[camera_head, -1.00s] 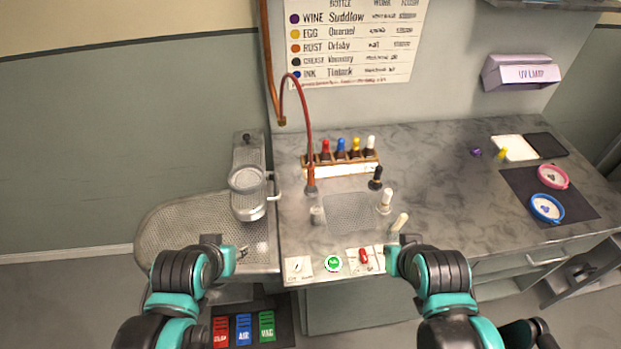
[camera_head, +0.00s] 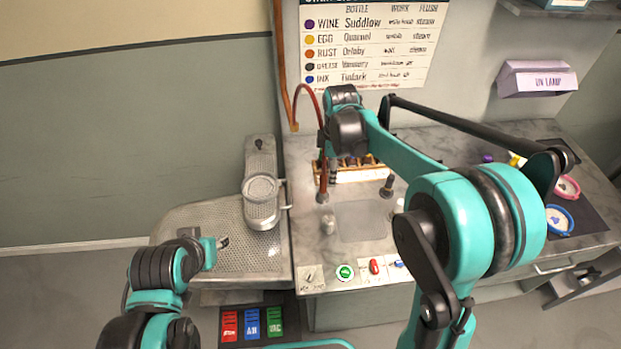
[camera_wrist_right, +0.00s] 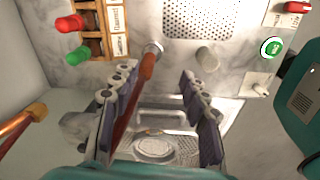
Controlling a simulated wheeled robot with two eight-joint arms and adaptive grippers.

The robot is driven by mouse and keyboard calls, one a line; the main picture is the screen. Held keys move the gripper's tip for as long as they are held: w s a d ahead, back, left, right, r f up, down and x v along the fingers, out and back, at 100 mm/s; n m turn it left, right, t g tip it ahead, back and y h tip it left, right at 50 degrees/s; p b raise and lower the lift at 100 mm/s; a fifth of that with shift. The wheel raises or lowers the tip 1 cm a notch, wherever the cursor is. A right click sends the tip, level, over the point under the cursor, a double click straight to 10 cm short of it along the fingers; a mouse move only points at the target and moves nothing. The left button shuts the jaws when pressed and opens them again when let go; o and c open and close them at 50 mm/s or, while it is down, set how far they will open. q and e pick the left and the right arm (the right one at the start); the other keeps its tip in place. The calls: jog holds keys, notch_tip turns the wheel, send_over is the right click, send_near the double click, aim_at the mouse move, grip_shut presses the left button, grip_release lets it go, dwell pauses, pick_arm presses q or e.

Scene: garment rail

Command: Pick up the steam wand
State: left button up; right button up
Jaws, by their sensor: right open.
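The steam wand (camera_head: 323,178) has a rust-brown handle on a red hose and stands in a small metal holder (camera_head: 327,198) on the marble counter. In the right wrist view the wand (camera_wrist_right: 147,67) runs between the two dark fingers of my right gripper (camera_wrist_right: 163,105), closer to the left finger. The right gripper is open, with gaps beside the wand. In the head view it is mostly hidden by my right arm. My left gripper (camera_head: 222,243) is low at the left, over the perforated metal board, far from the wand; its jaws are too small to judge.
A wooden rack (camera_head: 362,174) of coloured bottles stands just behind the wand, partly covered by my arm. A dark-topped brush (camera_head: 387,187) stands to the right. A copper pipe (camera_head: 283,75) runs up the wall. The metal pressing board (camera_head: 180,222) extends left.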

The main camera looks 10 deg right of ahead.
aim_at(323, 174)
jog(key=w+a+f+n, duration=0.2)
jog(key=w, duration=0.1)
jog(key=shift+w+a+f+g, duration=0.1)
jog(key=shift+w+f+g, duration=0.05)
jog(key=shift+g, duration=0.25)
jog(key=shift+f+b, duration=0.5)
jog(key=shift+f, duration=0.2)
jog(key=shift+s+f, duration=0.25)
jog(key=shift+f, duration=0.25)
notch_tip(323, 174, down, 2)
jog(key=shift+w+f+b, duration=0.1)
jog(key=shift+f+b, duration=0.15)
jog(key=shift+b, duration=0.35)
notch_tip(323, 174, down, 4)
jog(key=shift+f+b, duration=0.15)
jog(key=shift+b, duration=0.7)
jog(key=c, duration=0.4)
pick_arm(q)
jog(key=f, duration=0.3)
jog(key=shift+w+a+f, duration=0.1)
jog(key=shift+a+f, duration=0.1)
jog(key=shift+a, duration=0.15)
pick_arm(e)
grip_shut()
